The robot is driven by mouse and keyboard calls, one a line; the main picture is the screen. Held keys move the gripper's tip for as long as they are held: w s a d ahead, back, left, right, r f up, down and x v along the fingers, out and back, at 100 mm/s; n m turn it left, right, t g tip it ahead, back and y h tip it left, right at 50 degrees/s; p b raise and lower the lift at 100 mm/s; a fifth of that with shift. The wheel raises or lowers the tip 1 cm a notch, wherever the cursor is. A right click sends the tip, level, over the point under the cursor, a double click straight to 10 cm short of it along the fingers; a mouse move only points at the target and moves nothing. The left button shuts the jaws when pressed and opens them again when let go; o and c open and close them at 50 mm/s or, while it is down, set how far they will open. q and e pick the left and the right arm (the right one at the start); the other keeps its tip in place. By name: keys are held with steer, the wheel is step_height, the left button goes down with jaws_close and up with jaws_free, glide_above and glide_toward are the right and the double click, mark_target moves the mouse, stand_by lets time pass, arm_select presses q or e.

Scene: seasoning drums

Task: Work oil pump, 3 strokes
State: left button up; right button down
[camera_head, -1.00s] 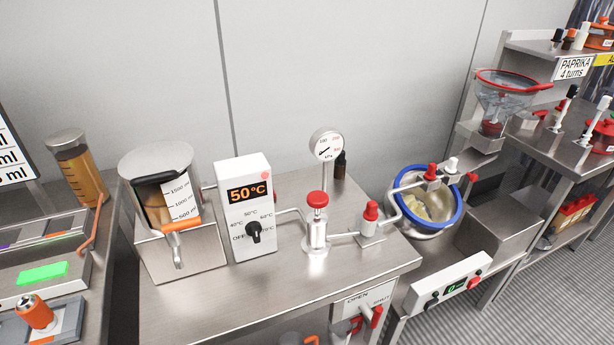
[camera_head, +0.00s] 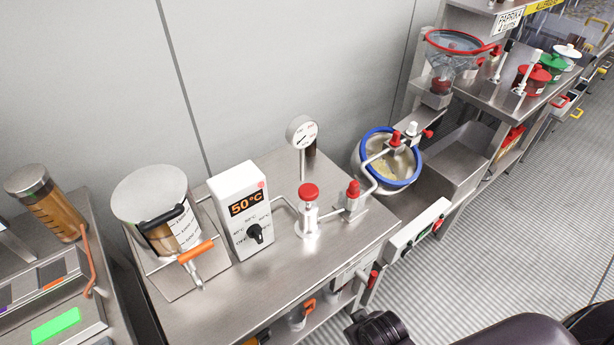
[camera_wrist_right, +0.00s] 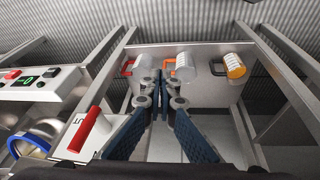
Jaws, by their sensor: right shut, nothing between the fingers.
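The oil pump (camera_head: 308,215) stands upright on the steel table, with a red knob (camera_head: 309,191) on top of its metal body. A pipe joins it to the white heater box (camera_head: 242,207) reading 50°C, and another to a red-capped valve (camera_head: 353,197). A round gauge (camera_head: 302,133) stands behind the pump. The oil vessel (camera_head: 168,224) with an orange-handled tap is at the left. My right gripper (camera_wrist_right: 160,84) is shut and empty in the right wrist view, in front of the lower shelf and apart from the pump. My left gripper is out of view.
A mixing bowl (camera_head: 392,160) with a blue rim is right of the table. A red lever (camera_wrist_right: 84,131) is near the gripper. The table front by the pump is clear.

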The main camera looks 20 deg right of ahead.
steer(key=w+d+r+n+t+h+p, duration=0.15)
steer(key=w+r+t, duration=0.4)
steer(key=r, duration=0.75)
steer(key=w+d+r+n+t+h+p, duration=0.1)
steer(key=w+d+r+t+p, duration=0.15)
steer(key=w+r, duration=0.9)
steer(key=w+d+r+n+t+h+p, duration=0.1)
steer(key=w+d+r+t+p, duration=0.25)
steer(key=r, duration=1.25)
steer(key=w+a+r+n+t+y+b, duration=0.1)
steer(key=w+a+r+n+t+y, duration=0.3)
steer(key=r, duration=0.5)
steer(key=w+a+r+n+t+y, duration=0.25)
steer(key=a+r+n, duration=0.2)
steer(key=r, duration=0.35)
steer(key=a+r+n+g+y, duration=0.35)
steer(key=a+n+y, duration=0.45)
steer(key=n+y, duration=0.45)
step_height(320, 180, down, 14)
steer(key=a+n+g+h, duration=0.2)
steer(key=n+g+h, duration=0.1)
steer(key=n+g, duration=0.8)
steer(key=d+f+g+h, duration=0.2)
steer(key=d+f+h, duration=0.2)
steer(key=d+f, duration=0.2)
steer(key=shift+w+d+h, duration=0.15)
steer(key=shift+d+h, duration=0.2)
steer(key=shift+d, duration=0.4)
steer(key=shift+f, duration=0.2)
